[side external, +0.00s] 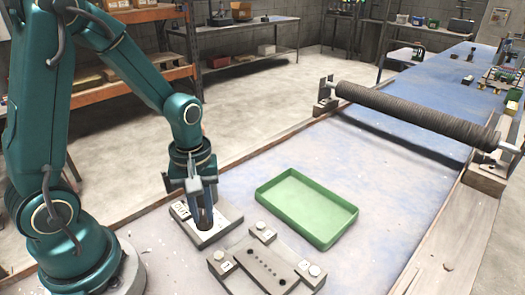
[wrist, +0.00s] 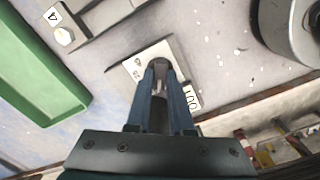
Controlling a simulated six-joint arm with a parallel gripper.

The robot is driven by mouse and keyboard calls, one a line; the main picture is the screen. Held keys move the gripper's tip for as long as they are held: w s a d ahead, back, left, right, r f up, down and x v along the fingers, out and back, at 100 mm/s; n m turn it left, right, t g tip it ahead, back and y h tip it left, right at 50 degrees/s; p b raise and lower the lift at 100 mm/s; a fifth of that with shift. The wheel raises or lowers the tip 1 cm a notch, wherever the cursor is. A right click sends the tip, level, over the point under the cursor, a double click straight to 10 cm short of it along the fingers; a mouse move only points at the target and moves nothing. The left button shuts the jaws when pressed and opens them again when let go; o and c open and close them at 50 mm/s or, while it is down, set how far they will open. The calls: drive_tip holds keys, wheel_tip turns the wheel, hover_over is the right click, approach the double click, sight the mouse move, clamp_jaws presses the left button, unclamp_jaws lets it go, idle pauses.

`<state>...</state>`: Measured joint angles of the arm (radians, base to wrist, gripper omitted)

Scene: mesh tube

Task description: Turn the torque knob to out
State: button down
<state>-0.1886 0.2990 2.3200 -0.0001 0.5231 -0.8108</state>
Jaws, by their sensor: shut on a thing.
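The torque knob (wrist: 160,69) is a small grey knob on a light grey plate (wrist: 142,56). My gripper (wrist: 161,66) points down at it, with its two blue fingers on either side of the knob and shut on it. In the side view my gripper (side external: 204,222) reaches down onto the same plate (side external: 228,222), left of the green tray. The fingers hide most of the knob there. White labels with dark marks (wrist: 192,97) lie on the plate; I cannot read them surely, nor tell the knob's pointing direction.
A green tray (side external: 262,186) stands right of the plate, empty. A grey block with several holes and round white buttons (side external: 270,262) lies in front. A dark wound roller (side external: 415,118) spans the table behind. The blue-grey table between tray and roller is clear.

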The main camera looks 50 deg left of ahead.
sight(204, 216)
drive_tip(key=shift+n, duration=0.4)
drive_tip(key=c, duration=0.8)
unclamp_jaws()
drive_tip(key=shift+r, duration=2.6)
